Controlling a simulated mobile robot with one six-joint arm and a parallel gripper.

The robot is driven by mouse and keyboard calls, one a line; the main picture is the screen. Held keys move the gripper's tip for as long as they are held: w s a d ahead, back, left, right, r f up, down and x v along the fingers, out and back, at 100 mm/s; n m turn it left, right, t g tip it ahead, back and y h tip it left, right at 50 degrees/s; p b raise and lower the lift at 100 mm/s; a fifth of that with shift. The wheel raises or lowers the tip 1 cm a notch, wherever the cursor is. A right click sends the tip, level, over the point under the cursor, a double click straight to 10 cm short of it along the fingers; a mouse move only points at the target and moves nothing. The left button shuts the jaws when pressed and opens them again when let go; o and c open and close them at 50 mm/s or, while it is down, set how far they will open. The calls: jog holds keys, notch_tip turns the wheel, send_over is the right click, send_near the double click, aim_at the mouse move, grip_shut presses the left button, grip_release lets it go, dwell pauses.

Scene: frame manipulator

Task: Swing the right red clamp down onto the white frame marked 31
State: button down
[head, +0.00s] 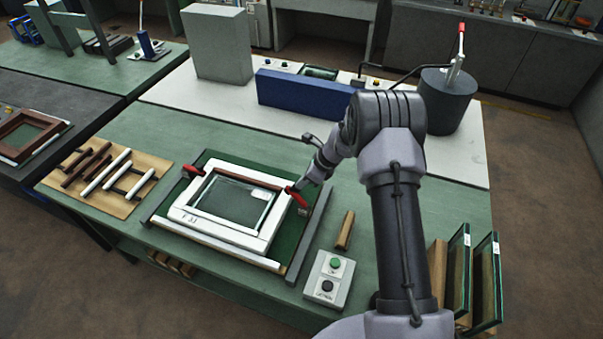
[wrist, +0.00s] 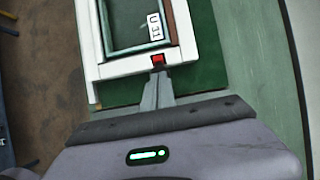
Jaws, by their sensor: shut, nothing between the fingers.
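The white frame (head: 180,214) lies flat on a green board, with a dark 31-like mark on its front left corner. It also shows in the wrist view (wrist: 120,69), where a label reading U31 (wrist: 154,26) lies inside it. The right red clamp (head: 298,199) is low at the frame's right side; in the wrist view its red end (wrist: 158,59) appears over the frame's white edge. I cannot tell whether it presses on the frame. My gripper (wrist: 157,76) is shut and empty, its tips right beside the red end; touching is unclear. The left red clamp (head: 193,170) is at the frame's left side.
A button box (head: 328,279) and a wooden block (head: 345,230) stand right of the board. A tray of bars (head: 105,180) lies to the left. A blue block (head: 305,94) and a dark cylinder (head: 445,102) stand behind. Glass panels (head: 486,280) stand at the right.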

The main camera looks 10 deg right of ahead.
aim_at(288, 187)
jog(key=w+a+h, duration=0.1)
jog(key=w+a+f+g+h, duration=0.1)
jog(key=a, duration=0.1)
jog(key=w+a+f+g+b, duration=0.1)
jog(key=shift+a+f+h, duration=0.15)
jog(key=shift+h, duration=0.25)
jog(key=w+a+f+b, duration=0.1)
jog(key=b, duration=0.1)
jog(key=a+f+b, duration=0.1)
jog(key=b, duration=0.2)
jog(key=shift+w+a+f+b, duration=0.1)
jog(key=shift+w+a+b, duration=0.2)
jog(key=shift+w+b, duration=0.05)
